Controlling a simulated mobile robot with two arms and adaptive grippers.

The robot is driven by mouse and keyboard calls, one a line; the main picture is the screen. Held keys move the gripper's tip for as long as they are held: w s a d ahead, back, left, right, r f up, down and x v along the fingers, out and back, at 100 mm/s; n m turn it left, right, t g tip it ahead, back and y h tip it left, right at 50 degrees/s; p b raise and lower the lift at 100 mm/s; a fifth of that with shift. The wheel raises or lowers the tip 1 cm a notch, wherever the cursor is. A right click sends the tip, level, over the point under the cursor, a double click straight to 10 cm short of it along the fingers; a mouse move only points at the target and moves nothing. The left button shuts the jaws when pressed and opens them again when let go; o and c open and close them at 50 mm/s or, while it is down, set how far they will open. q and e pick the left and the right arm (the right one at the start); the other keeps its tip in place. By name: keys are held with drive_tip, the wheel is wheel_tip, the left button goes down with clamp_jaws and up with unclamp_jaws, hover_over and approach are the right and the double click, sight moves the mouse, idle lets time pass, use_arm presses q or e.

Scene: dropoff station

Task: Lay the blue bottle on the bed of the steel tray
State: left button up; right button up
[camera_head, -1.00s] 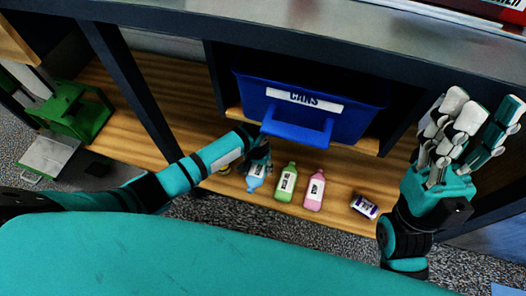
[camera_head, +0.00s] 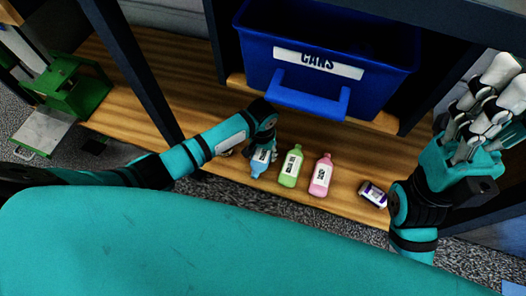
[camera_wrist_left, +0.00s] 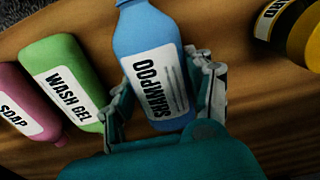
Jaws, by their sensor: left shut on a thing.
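The blue bottle (camera_head: 260,161), labelled SHAMPOO, is in my left gripper (camera_head: 265,147) at the shelf's front, left of a green bottle. In the left wrist view the blue bottle (camera_wrist_left: 150,60) lies between the two fingers of my left gripper (camera_wrist_left: 167,85), which is shut on it. Whether it still touches the wood is hard to tell. A flat grey steel tray (camera_head: 42,132) with a small handle is at the far left beside a green frame. My right gripper (camera_head: 490,110) is raised at the right, empty, with its fingers apart.
The green wash gel bottle (camera_head: 291,167) and pink soap bottle (camera_head: 321,176) are right of the blue one. A white and purple container (camera_head: 373,194) is further right. A yellow container (camera_wrist_left: 297,30) is on the other side. A blue CANS bin (camera_head: 330,50) stands behind. A dark post (camera_head: 130,70) rises at left.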

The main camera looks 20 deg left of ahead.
sight(263, 154)
use_arm(q)
drive_tip(key=shift+f, duration=0.35)
drive_tip(key=o, duration=0.9)
wheel_tip(263, 154, up, 12)
